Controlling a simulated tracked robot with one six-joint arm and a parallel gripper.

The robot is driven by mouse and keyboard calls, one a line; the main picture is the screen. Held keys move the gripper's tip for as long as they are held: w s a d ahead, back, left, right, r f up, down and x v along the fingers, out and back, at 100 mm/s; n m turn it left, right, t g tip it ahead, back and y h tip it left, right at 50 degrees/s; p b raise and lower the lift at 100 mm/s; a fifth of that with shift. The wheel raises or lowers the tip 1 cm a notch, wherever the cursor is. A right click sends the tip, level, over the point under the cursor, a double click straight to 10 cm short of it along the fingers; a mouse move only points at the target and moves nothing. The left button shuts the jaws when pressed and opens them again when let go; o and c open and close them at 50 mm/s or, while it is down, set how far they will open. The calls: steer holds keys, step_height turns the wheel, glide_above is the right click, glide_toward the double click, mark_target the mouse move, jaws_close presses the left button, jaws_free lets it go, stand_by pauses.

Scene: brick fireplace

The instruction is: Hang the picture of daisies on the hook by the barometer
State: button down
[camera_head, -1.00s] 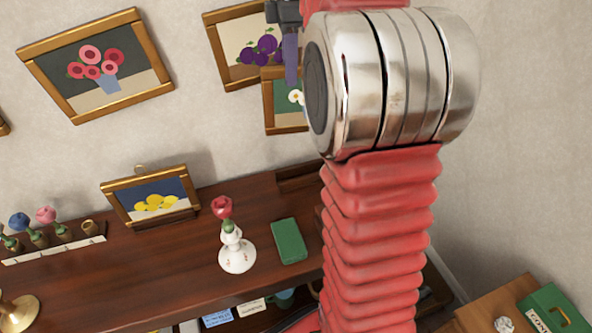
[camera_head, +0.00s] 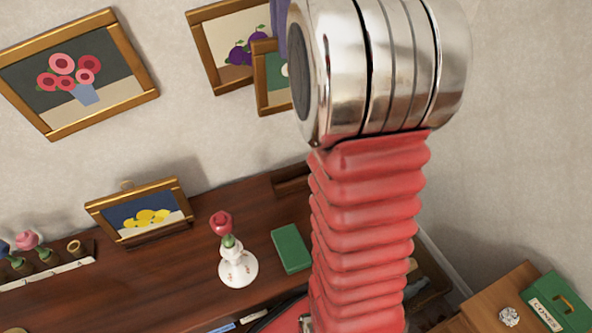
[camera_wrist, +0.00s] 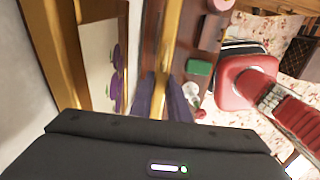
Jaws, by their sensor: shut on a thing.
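The picture of daisies is a small gold frame (camera_head: 261,95) with a green ground and part of a white flower, partly hidden behind my arm in the head view. It is in front of the lower right part of the plum picture. In the wrist view I see its gold edge (camera_wrist: 171,38) nearly edge-on. My gripper (camera_wrist: 165,98) has purple fingers on either side of that edge and is shut on it. In the head view only a bit of a purple finger (camera_head: 283,18) shows. I see neither the barometer nor its hook.
The plum picture (camera_head: 212,40) and a pink flower picture (camera_head: 110,92) hang on the wall. Below, the dark wooden shelf (camera_head: 175,270) bears a lemon picture (camera_head: 142,218), a white vase (camera_head: 238,268) with a rose, and a green book (camera_head: 290,248). The wall right of my arm looks bare.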

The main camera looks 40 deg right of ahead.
mark_target(284, 101)
step_height(284, 101, down, 24)
steer(key=shift+r, duration=0.2)
stand_by(0.4)
steer(key=shift+f, duration=2.05)
steer(key=c, duration=1.7)
jaws_free()
step_height(284, 101, up, 14)
steer(key=shift+f, duration=0.1)
steer(key=shift+s, duration=0.1)
